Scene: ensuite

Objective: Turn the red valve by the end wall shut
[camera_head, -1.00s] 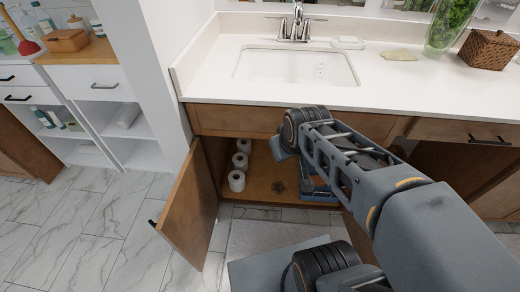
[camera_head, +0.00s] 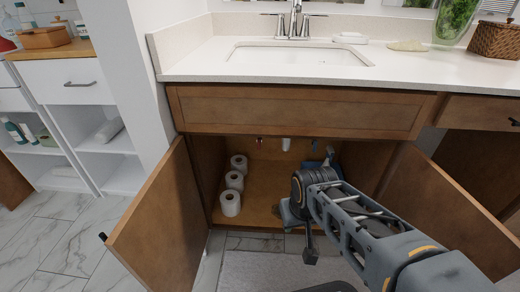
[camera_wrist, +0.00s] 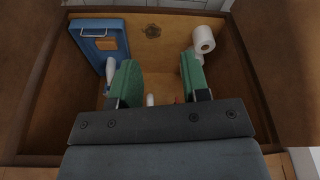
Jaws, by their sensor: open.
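A small reddish thing (camera_head: 259,140), which looks like the red valve, shows at the back of the open sink cabinet in the head view. A bit of orange-red also shows low in the wrist view (camera_wrist: 180,99), just above my gripper's body and partly hidden by it. I cannot make out the handle's angle. My gripper (camera_wrist: 158,82) is open, its green pads apart with nothing held between them. It points into the cabinet, and the reddish thing is apart from the pads. In the head view my arm hides the fingers.
Toilet rolls (camera_head: 233,181) stand at the cabinet's left; one roll (camera_wrist: 204,40) shows in the wrist view. A blue tray or caddy (camera_wrist: 92,27) lies on the other side. A white pipe (camera_head: 286,144) hangs behind. The left door (camera_head: 163,222) and right door (camera_head: 449,215) stand open.

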